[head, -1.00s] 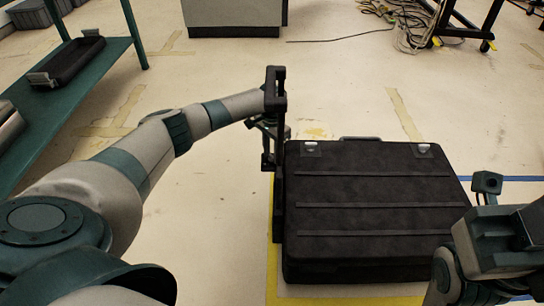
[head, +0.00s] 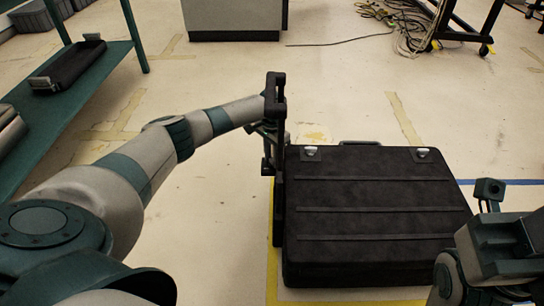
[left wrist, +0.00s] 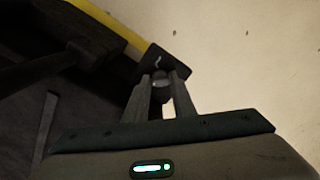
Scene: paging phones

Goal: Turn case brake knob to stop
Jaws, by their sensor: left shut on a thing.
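My left gripper (head: 268,158) is at the case's left side, partly hidden behind the handle frame. In the left wrist view, my left gripper (left wrist: 163,80) has its two fingers on either side of a small grey brake knob (left wrist: 161,84) at a dark block (left wrist: 166,62), and is shut on it. The knob's markings cannot be read. My right gripper (head: 488,192) is only partly in view at the right, apart from the case.
Yellow floor tape (head: 272,275) runs beside the case. A green shelf (head: 105,70) with a black tray (head: 70,64) stands at the left. A grey cabinet (head: 235,18) and a wheeled stand with cables (head: 400,20) are at the back. The floor behind the case is clear.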

